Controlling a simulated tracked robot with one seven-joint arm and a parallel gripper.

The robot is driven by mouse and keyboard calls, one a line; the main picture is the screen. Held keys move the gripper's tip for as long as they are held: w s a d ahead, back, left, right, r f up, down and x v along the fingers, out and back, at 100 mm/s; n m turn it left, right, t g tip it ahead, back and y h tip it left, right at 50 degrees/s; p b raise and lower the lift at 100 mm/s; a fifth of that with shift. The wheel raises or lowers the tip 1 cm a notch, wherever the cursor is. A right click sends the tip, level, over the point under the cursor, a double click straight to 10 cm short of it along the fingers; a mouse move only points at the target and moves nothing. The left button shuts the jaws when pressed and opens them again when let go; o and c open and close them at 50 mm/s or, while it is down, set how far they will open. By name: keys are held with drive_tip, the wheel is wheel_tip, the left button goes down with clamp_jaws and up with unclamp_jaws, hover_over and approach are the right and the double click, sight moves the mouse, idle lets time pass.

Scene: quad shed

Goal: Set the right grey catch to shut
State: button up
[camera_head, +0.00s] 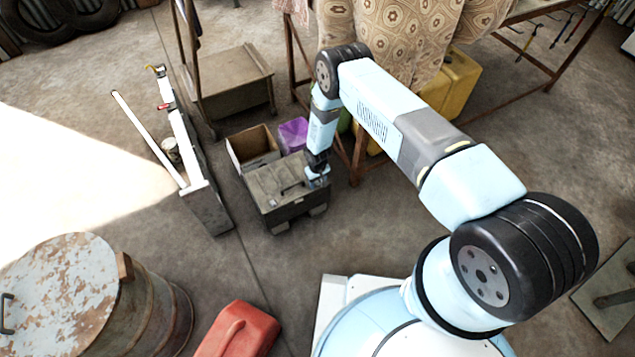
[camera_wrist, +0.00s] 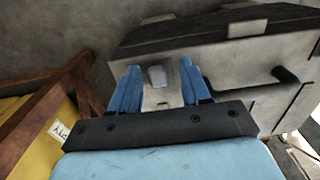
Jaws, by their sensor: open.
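A small light grey catch (camera_wrist: 157,76) is at the case's right end, which appears on the left in the wrist view. My gripper (camera_wrist: 160,66) is open, its two blue fingers on either side of the catch with gaps showing. In the head view my gripper (camera_head: 318,176) is down at the case's right end and hides the catch. I cannot tell the catch's angle.
An open cardboard box (camera_head: 252,146) and a purple container (camera_head: 293,134) stand behind the case. A grey trough with white posts (camera_head: 208,208) is to its left. A rusty drum (camera_head: 60,290) and red can (camera_head: 238,328) are nearer. A wooden frame (camera_wrist: 40,85) stands close by.

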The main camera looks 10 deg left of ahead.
sight(317, 183)
wheel_tip(317, 183, up, 14)
drive_tip(key=shift+f, duration=0.2)
idle(0.4)
drive_tip(key=shift+w, duration=0.1)
idle(0.4)
